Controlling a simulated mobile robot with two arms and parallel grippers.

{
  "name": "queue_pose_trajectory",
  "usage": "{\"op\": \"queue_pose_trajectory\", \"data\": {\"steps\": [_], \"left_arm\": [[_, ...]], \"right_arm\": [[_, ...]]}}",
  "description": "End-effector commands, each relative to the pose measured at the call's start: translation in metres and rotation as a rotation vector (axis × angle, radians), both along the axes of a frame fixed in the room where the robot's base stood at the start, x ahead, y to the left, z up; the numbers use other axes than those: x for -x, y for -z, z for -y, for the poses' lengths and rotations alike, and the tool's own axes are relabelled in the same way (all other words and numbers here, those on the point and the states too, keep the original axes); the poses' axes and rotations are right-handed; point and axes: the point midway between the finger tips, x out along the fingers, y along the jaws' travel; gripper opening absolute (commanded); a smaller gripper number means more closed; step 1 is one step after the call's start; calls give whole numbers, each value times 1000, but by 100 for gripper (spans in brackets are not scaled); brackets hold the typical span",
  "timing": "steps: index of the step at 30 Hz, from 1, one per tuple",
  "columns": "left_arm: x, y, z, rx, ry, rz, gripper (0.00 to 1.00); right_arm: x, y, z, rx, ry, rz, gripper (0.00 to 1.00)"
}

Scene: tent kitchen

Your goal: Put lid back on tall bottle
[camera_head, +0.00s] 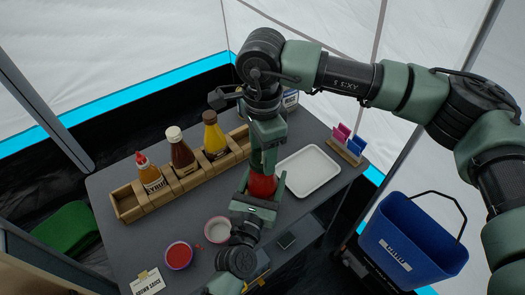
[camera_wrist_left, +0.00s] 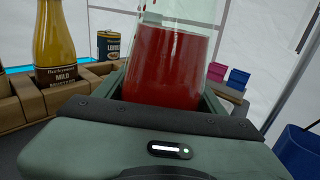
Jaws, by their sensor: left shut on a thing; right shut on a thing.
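The tall bottle is clear with red contents (camera_head: 262,184). It stands upright between the jaws of my left gripper (camera_head: 256,197), which is shut on it above the table's front part. In the left wrist view the clear bottle (camera_wrist_left: 165,60) fills the middle, its red contents reaching partway up and its top out of the picture. My right gripper (camera_head: 268,150) points down directly above the bottle and is shut, apparently on the lid. The lid itself is hidden by the fingers, and I cannot tell whether it touches the bottle's mouth.
A wooden rack (camera_head: 128,204) holds several sauce bottles at left. A red bowl (camera_head: 179,255) and a pale bowl (camera_head: 218,230) stand in front. A blue bucket (camera_head: 412,245) is at right.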

Motion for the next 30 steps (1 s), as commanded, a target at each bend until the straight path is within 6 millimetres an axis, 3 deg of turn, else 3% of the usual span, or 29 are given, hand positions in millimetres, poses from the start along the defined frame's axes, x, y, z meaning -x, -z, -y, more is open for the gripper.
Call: {"op": "queue_pose_trajectory", "data": {"steps": [7, 12, 13, 15, 25, 30], "left_arm": [[0, -1, 0, 1, 0, 1, 0], [0, -1, 0, 1, 0, 1, 0], [0, -1, 0, 1, 0, 1, 0], [0, -1, 0, 1, 0, 1, 0], [0, -1, 0, 1, 0, 1, 0], [0, -1, 0, 1, 0, 1, 0]], "right_arm": [[0, 0, 0, 0, 479, 1, 4], [0, 0, 0, 0, 505, 2, 4], [0, 0, 0, 0, 505, 2, 58], [0, 0, 0, -1, 505, 1, 75], [0, -1, 0, 0, 503, 2, 75], [-1, -16, -1, -2, 503, 3, 75]]}}
